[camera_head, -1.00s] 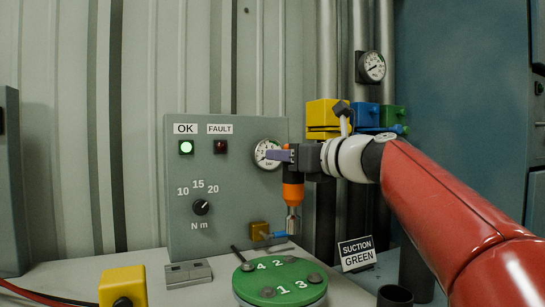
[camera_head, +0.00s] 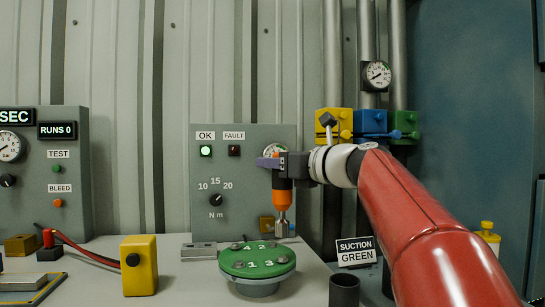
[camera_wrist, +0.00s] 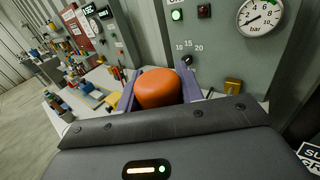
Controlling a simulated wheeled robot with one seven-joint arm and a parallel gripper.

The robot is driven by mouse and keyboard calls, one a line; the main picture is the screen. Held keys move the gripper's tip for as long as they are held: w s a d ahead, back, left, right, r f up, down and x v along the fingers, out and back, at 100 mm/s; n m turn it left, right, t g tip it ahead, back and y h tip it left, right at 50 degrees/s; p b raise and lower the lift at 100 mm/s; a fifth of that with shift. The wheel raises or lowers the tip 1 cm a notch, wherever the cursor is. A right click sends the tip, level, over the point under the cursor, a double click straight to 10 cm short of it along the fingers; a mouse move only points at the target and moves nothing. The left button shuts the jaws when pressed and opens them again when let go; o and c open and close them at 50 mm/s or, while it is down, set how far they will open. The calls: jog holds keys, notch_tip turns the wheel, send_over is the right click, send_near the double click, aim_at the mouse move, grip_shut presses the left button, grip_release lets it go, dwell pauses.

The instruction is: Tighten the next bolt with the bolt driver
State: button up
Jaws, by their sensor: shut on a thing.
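My gripper (camera_head: 272,163) is shut on the bolt driver (camera_head: 283,197), which has an orange body and a grey metal socket pointing down. In the wrist view the orange driver (camera_wrist: 158,88) sits between the purple fingers. Below it is a round green cover (camera_head: 257,272) numbered 1 to 4, with a grey bolt head beside each number. The socket hangs upright above the cover's right rear side and looks apart from it. Bolt 3 (camera_head: 282,260) and bolt 2 (camera_head: 272,244) lie nearest below; I cannot tell which it lines up with.
A grey panel (camera_head: 240,185) behind has a lit green OK lamp (camera_head: 206,151), a dark FAULT lamp (camera_head: 234,151) and a torque knob (camera_head: 215,199). A yellow box (camera_head: 139,266) stands left of the cover. A dark cup (camera_head: 344,290) stands to its right.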

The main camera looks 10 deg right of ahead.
aim_at(276, 193)
jog(key=shift+f+b, duration=1.5)
jog(key=shift+f, duration=0.6)
jog(key=shift+f+b, duration=0.6)
jog(key=shift+f, duration=0.25)
jog(key=shift+f, duration=0.35)
dwell(1.3)
notch_tip(276, 193, up, 5)
jog(key=p, duration=0.4)
jog(key=shift+r+p, duration=0.15)
jog(key=shift+p, duration=0.15)
jog(key=shift+r, duration=0.9)
